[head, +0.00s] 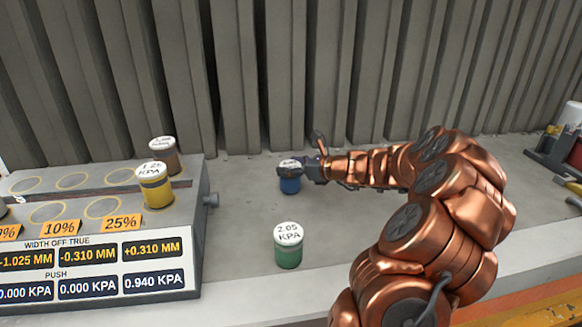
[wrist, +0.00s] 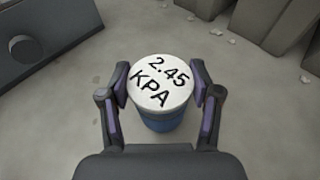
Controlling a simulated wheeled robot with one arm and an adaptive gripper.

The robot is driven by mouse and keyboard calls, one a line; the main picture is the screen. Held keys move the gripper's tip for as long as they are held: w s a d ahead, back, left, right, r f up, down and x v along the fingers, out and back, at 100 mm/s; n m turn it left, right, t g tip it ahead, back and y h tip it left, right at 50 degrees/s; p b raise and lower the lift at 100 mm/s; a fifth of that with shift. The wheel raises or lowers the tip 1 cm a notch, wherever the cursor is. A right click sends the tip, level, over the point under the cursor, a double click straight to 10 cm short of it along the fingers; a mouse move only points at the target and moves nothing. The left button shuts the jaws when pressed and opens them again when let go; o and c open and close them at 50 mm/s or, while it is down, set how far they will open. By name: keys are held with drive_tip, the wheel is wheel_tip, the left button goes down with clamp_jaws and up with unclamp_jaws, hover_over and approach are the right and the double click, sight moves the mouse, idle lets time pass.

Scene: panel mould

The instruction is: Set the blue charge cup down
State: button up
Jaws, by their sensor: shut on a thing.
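The blue charge cup (head: 289,184) has a white lid and is at the middle of the bench in the head view. In the wrist view the cup (wrist: 163,120) shows its lid marked 2.45 KPA. My gripper (head: 302,170) reaches it from the right, with the arm stretched across the bench. In the wrist view my gripper (wrist: 163,85) has one finger on each side of the lid, shut on the cup. The cup looks upright. I cannot tell whether its base touches the bench.
A green cup (head: 288,252) marked 2.05 KPA stands nearer on the bench. A yellow cup (head: 156,190) and a brown cup (head: 164,158) stand on the grey panel unit (head: 203,215) at left. A corrugated wall (head: 240,80) rises behind. The bench (head: 245,215) between is clear.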

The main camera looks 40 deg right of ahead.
drive_tip(key=o, duration=1.5)
drive_tip(key=shift+r, duration=0.1)
